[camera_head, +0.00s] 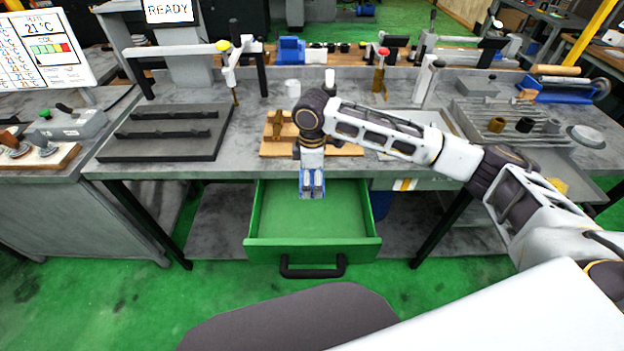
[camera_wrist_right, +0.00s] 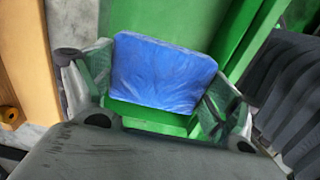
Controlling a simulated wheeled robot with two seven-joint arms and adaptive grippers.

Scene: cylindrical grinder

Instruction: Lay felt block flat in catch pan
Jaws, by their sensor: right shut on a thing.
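My right gripper (camera_head: 312,187) reaches down in front of the bench, over the open green drawer (camera_head: 282,220). It is shut on a blue block (camera_wrist_right: 163,72), which I take to be the felt block. In the right wrist view the block sits between the two fingers, its broad face showing, with green drawer surfaces behind it. In the head view the fingers hide most of the block. I cannot tell for sure which container is the catch pan; a grey shallow tray (camera_head: 470,124) with several small parts stands at the right of the bench. My left gripper is not in view.
The drawer is pulled out below the bench edge and looks empty, with a black handle (camera_head: 312,270) in front. A wooden board (camera_head: 345,149) and a dark slotted plate (camera_head: 165,148) lie on the bench. The grinder's arms and posts stand behind.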

